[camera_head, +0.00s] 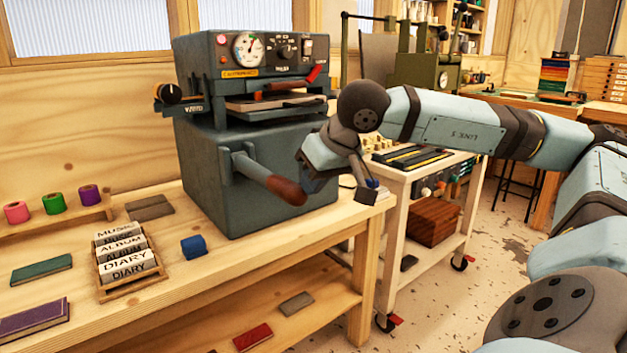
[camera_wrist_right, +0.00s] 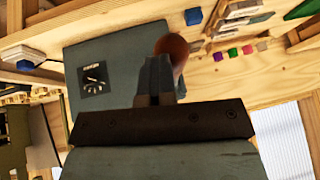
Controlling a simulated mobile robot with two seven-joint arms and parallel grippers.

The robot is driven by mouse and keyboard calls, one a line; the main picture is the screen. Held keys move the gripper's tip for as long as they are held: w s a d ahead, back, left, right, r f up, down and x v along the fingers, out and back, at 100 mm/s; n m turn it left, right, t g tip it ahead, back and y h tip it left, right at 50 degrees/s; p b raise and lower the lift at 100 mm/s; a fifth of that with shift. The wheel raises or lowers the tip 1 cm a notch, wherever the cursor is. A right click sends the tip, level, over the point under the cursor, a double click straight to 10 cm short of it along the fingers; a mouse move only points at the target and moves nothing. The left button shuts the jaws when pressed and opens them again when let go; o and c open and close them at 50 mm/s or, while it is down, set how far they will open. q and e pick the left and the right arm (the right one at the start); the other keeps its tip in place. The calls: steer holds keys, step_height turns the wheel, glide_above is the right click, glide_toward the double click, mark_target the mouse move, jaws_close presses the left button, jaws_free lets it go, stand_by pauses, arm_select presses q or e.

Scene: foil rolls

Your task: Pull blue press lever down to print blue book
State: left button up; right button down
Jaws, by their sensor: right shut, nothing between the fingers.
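The press (camera_head: 255,150) is a blue-grey machine with a dial gauge, standing at the right end of the wooden bench. Its lever (camera_head: 255,172) sticks out from the front and slopes down to a brown handle (camera_head: 287,190). My right gripper (camera_head: 309,187) is shut and empty, close to the right of the handle's end. In the right wrist view, the handle (camera_wrist_right: 173,50) shows just beyond the shut fingers (camera_wrist_right: 158,70); I cannot tell whether they touch. A flat piece (camera_head: 272,104) lies in the press opening; I cannot make out a blue book there. My left gripper is not in view.
A blue block (camera_head: 194,247), a rack of labelled blocks (camera_head: 130,287), foil rolls (camera_head: 54,204) and a green book (camera_head: 41,270) are on the bench, left of the press. A white cart (camera_head: 392,240) stands close to the right.

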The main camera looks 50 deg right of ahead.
steer(key=shift+s+a+f, duration=0.15)
steer(key=shift+f, duration=0.25)
arm_select(q)
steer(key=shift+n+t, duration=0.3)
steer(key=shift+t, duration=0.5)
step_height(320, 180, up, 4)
steer(key=p, duration=0.3)
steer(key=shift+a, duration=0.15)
arm_select(e)
steer(key=v, duration=1.4)
steer(key=shift+w+r, duration=0.2)
steer(key=shift+r, duration=0.15)
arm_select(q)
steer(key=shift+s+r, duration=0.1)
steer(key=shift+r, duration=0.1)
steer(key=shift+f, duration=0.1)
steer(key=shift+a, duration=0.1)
